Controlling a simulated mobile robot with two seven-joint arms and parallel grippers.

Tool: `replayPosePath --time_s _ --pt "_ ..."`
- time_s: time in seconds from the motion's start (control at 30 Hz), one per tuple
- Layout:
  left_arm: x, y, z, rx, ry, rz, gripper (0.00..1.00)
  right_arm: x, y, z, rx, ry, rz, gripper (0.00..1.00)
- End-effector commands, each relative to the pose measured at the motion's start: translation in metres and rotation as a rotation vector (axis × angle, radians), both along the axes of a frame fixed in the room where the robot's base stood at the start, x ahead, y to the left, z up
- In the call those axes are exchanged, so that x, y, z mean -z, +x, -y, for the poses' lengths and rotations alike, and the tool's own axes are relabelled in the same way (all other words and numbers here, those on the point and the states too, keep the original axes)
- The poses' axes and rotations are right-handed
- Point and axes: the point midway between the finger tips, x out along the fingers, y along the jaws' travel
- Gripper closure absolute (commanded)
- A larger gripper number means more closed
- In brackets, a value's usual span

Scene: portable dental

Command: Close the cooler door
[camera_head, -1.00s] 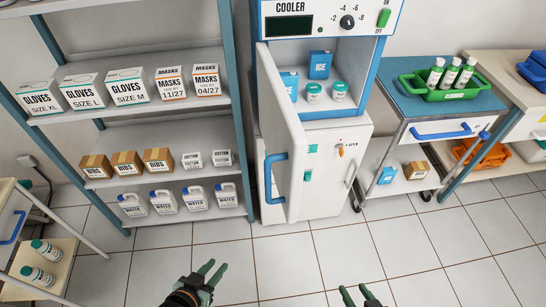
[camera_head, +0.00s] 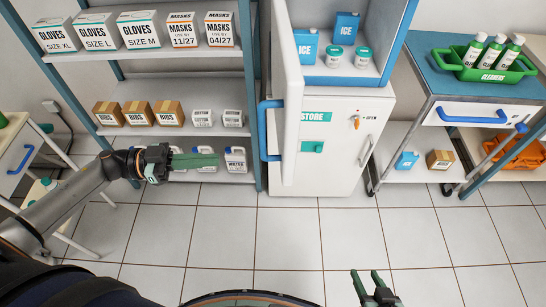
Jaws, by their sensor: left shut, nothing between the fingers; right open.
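The cooler (camera_head: 399,47) stands at the back centre with its upper compartment open to view. Its white door (camera_head: 287,110) is swung open toward me, hinged on the left, with a blue handle (camera_head: 264,130) on its left face. Inside are blue ICE boxes (camera_head: 347,27) and two white jars with teal lids (camera_head: 334,56). My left gripper (camera_head: 215,160) is shut and empty, left of the door handle and apart from it, in front of the shelf. My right gripper (camera_head: 366,284) is open and empty, low over the floor at the bottom right of centre.
A shelf rack (camera_head: 184,131) with gloves, masks, bibs and water stands left of the cooler. A lower STORE cabinet (camera_head: 353,155) sits under the cooler. A trolley (camera_head: 439,85) with a green cleaners caddy (camera_head: 485,62) stands to the right. The tiled floor in front is clear.

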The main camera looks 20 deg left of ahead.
Motion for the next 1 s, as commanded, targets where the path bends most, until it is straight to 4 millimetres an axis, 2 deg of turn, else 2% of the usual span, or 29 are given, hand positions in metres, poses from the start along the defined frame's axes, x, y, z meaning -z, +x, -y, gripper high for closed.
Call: replayPosePath --time_s 0.4,0.6,0.8,1.0 --pt "-0.003 0.030 0.078 -0.002 -0.008 0.006 1.00 -0.007 -0.002 0.004 0.008 -0.003 0.008 0.50" --pt "-0.003 0.042 0.109 -0.003 -0.008 0.005 1.00 -0.004 -0.007 0.008 0.014 -0.009 -0.004 0.50" --pt "-0.001 0.048 0.124 -0.003 -0.004 0.004 1.00 -0.003 -0.008 0.010 0.016 -0.012 -0.009 0.50" --pt "-0.001 0.048 0.126 -0.004 -0.003 0.002 1.00 -0.002 -0.008 0.009 0.015 -0.011 -0.009 0.50"
